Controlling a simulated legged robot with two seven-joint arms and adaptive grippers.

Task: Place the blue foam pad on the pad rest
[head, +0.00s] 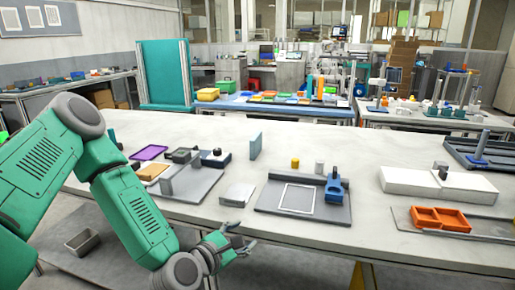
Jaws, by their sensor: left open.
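A thin blue-grey slab (255,146) stands upright on the white table, back of centre; it may be the blue foam pad, but I cannot be sure. A dark grey plate (268,196) with a white-outlined square lies at the table's front middle; I cannot tell whether it is the pad rest. A blue fixture with a dark knob (337,186) stands on the plate's right side. A small pale block (237,195) lies left of the plate. My left gripper (238,246) is open and empty by the table's front edge, below the pale block and apart from everything. My right gripper is out of view.
A grey fixture (200,185), a purple tray (149,153) and a tan pad (153,172) are at the left. A yellow cylinder (295,163) and a white one (319,167) stand behind the plate. A long white block (410,183) and an orange tray (440,218) are at the right.

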